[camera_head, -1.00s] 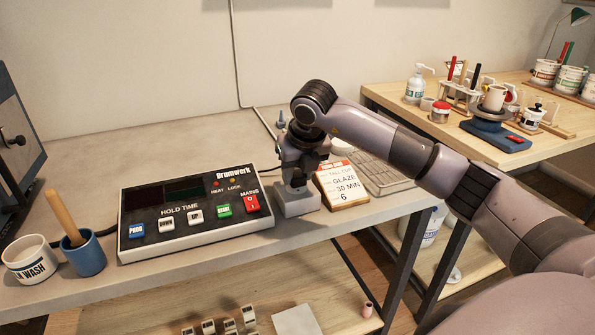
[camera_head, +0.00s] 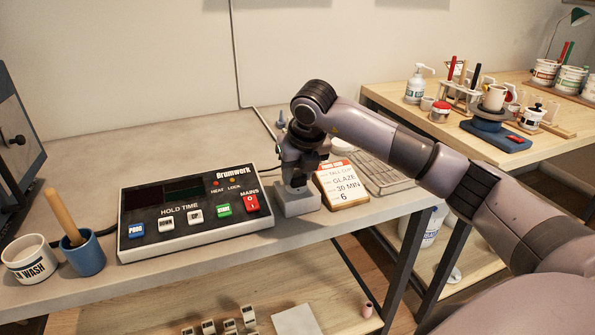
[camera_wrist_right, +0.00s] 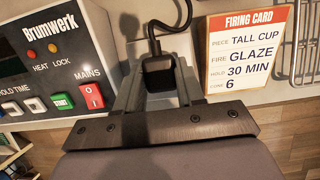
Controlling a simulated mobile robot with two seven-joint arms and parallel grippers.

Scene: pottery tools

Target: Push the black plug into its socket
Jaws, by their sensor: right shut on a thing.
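The black plug (camera_wrist_right: 158,74) with its black cord shows in the right wrist view, between the fingers of my right gripper (camera_wrist_right: 157,85). The gripper is shut on it. In the head view, my right gripper (camera_head: 297,180) points down at the grey socket block (camera_head: 298,204), right of the control box. The block also shows behind the plug in the right wrist view (camera_wrist_right: 182,47). The gripper mostly hides the plug in the head view. The plug's lower end and the socket opening are hidden, so I cannot tell how deep the plug sits. My left gripper is not in view.
A white cup (camera_head: 30,265) and a blue cup (camera_head: 85,262) stand far left.

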